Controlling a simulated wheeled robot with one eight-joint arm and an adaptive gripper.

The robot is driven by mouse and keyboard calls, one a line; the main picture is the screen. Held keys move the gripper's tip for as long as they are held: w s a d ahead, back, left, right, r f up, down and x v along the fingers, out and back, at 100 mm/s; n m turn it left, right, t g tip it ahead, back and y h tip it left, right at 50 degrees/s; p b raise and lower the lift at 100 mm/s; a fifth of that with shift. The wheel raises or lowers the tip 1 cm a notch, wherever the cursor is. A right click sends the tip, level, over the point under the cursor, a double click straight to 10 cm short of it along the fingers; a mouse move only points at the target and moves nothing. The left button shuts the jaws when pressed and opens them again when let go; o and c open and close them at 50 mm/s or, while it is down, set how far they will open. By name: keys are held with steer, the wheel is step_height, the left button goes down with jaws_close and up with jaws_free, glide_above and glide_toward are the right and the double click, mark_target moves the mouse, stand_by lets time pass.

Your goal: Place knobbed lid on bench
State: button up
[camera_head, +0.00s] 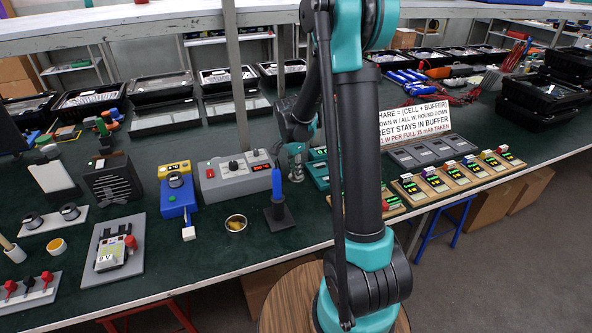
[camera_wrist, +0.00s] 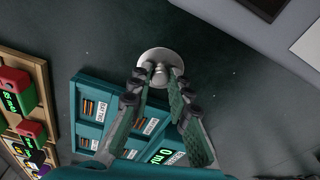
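The knobbed lid (camera_wrist: 157,54) is a pale grey metal disc with a small round knob, seen at the top middle of the wrist view. My gripper (camera_wrist: 160,78) has its two fingers on either side of the knob and appears shut on it. The disc is beyond the fingertips, over the dark green bench (camera_wrist: 225,75); whether it touches the surface cannot be told.
A teal tray with labelled compartments (camera_wrist: 88,130) lies close below left of the lid. A grey control box (camera_head: 236,177) and a blue-handled tool on a stand (camera_head: 278,205) are left of my gripper. Bare green bench lies to the lid's right in the wrist view.

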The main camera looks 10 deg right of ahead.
mark_target(293, 178)
steer(key=o, duration=0.4)
steer(key=shift+c, duration=0.2)
step_height(293, 178, up, 11)
steer(key=a, duration=0.1)
steer(key=s+d+f+n+t, duration=0.1)
steer(key=s+n, duration=0.3)
steer(key=s, duration=0.4)
steer(key=s+d+f+n+t, duration=0.1)
steer(key=s+f+n, duration=0.3)
steer(key=s, duration=0.4)
steer(key=s+d+f+n+t+y, duration=0.1)
steer(key=s+d+f+n, duration=0.2)
steer(key=s+n, duration=0.2)
steer(key=shift+s+d+n+t, duration=0.1)
steer(key=shift+s+n+t, duration=0.2)
steer(key=shift+s, duration=1.2)
steer(key=shift+r, duration=0.1)
